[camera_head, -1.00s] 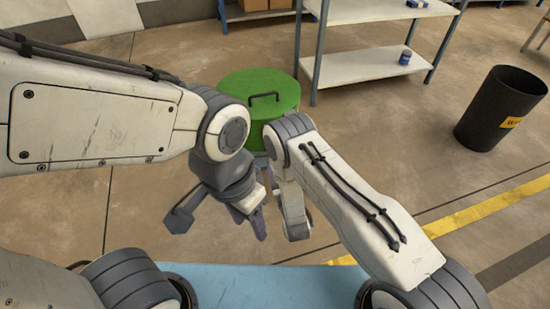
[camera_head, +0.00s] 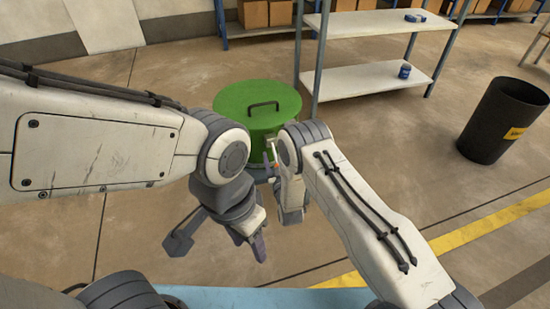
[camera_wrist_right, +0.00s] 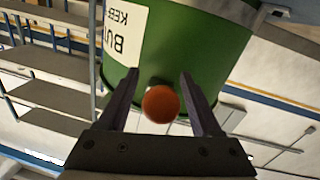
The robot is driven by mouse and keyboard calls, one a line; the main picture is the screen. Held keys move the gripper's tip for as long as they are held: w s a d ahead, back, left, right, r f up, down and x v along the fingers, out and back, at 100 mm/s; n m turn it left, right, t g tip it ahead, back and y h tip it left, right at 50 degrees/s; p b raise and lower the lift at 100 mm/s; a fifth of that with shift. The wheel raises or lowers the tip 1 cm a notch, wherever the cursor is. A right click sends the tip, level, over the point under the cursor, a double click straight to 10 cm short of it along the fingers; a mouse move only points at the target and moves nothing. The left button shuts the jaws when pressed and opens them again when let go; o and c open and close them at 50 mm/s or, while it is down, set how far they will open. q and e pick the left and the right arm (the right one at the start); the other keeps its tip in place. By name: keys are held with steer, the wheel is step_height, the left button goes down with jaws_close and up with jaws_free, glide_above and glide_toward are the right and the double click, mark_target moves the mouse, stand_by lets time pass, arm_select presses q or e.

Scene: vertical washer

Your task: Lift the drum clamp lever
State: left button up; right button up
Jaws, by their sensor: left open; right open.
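The green drum (camera_head: 258,104) stands upright on the floor ahead, with a dark handle (camera_head: 263,105) on its lid. In the right wrist view, the drum wall (camera_wrist_right: 190,40) fills the upper middle, with a white label (camera_wrist_right: 125,32) and a grey metal band (camera_wrist_right: 262,15) at its edge. A round orange-red knob (camera_wrist_right: 160,104) shows between the fingers of my right gripper (camera_wrist_right: 160,75), which is open near the drum. I cannot tell whether the fingers touch the knob; any lever behind it is hidden. My left gripper (camera_head: 220,243) is open and empty, lower and nearer.
A metal shelf rack (camera_head: 365,80) stands behind and right of the drum, with a small blue can (camera_head: 405,71) on it. A black bin (camera_head: 500,120) stands at the right. Cardboard boxes (camera_head: 267,13) are at the back. Floor between drum and bin is clear.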

jaws_close()
steer(key=shift+s+f, duration=0.1)
stand_by(1.2)
